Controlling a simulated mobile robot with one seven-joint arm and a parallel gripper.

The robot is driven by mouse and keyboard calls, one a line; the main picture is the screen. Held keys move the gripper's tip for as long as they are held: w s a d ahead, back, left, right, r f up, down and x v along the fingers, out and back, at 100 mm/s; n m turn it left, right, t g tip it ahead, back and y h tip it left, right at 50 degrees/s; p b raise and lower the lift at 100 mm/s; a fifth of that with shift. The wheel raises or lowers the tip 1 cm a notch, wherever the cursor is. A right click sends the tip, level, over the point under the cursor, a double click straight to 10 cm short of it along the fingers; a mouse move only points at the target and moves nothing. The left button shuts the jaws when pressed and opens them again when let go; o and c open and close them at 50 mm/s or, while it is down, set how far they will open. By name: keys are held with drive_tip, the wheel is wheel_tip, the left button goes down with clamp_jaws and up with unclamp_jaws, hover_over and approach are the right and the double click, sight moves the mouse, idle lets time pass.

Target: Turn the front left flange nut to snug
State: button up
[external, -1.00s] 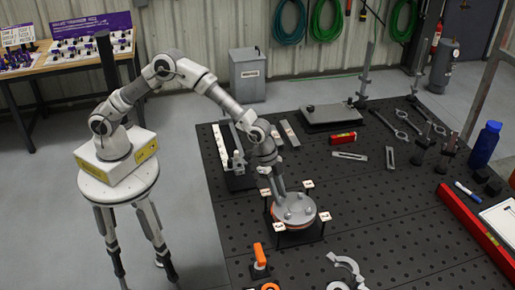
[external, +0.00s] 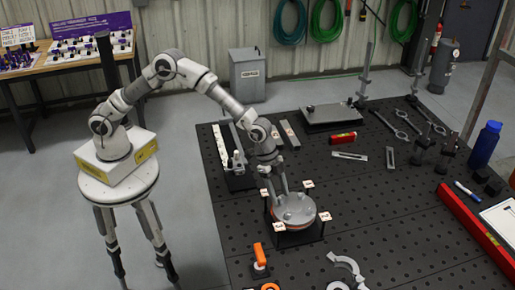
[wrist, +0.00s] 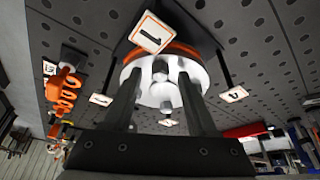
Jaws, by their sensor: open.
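The round grey flange (external: 296,212) with an orange ring under it sits on a dark stand on the perforated table. Flange nuts stand on its top; one grey nut (wrist: 160,70) shows between my fingers in the wrist view. My gripper (external: 279,191) is over the flange's back left part in the external view. In the wrist view my gripper (wrist: 160,82) has its two fingers apart, one on each side of the nuts. Whether a finger touches a nut cannot be told. The fingers hide parts of the flange top.
Numbered tags stand on posts around the flange, including tag 1 (wrist: 150,33) and tag 4 (wrist: 233,95). An orange-handled clamp (external: 260,256) and a grey ring clamp (external: 347,266) lie in front.

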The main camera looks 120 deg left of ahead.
drive_tip(key=b+v, duration=0.1)
drive_tip(key=v, duration=1.6)
drive_tip(key=shift+r, duration=0.2)
drive_tip(key=shift+s, duration=0.1)
